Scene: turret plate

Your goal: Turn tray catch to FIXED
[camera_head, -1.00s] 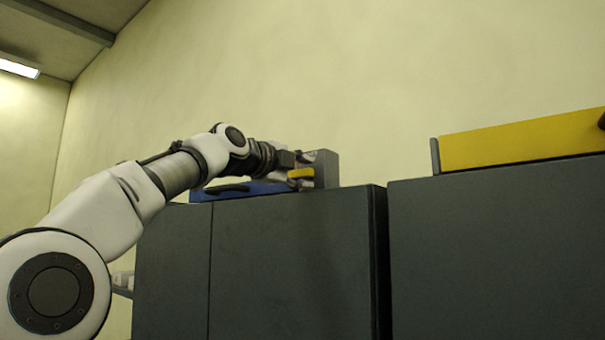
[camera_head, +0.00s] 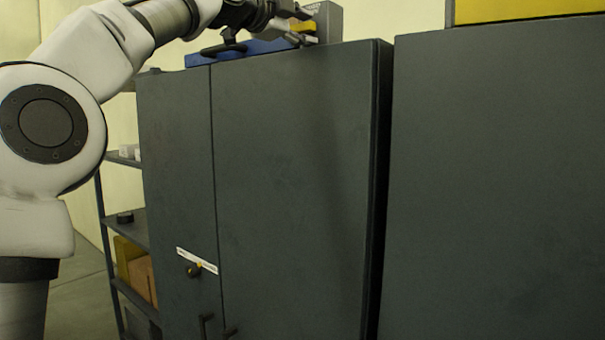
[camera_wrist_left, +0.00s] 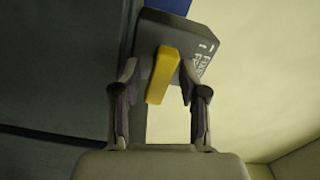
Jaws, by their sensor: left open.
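The tray catch is a grey block (camera_head: 328,22) with a yellow lever (camera_head: 303,26), on top of the dark cabinet in the head view. In the left wrist view the grey block (camera_wrist_left: 203,40) carries white lettering, of which "FIXED" reads, partly cut by a finger. The yellow lever (camera_wrist_left: 163,75) lies slightly tilted between the fingers of my left gripper (camera_wrist_left: 160,82). The gripper is open, with a gap visible on each side of the lever. In the head view my left gripper (camera_head: 293,18) is at the block, partly cut by the top edge. My right gripper is not in view.
A blue tray-like piece (camera_head: 262,47) lies on the cabinet top beside the block. The dark cabinet (camera_head: 290,180) has a labelled knob (camera_head: 193,270) and handles low on its doors. A yellow panel (camera_head: 520,9) sits on the right cabinet. Shelves (camera_head: 128,222) stand at left.

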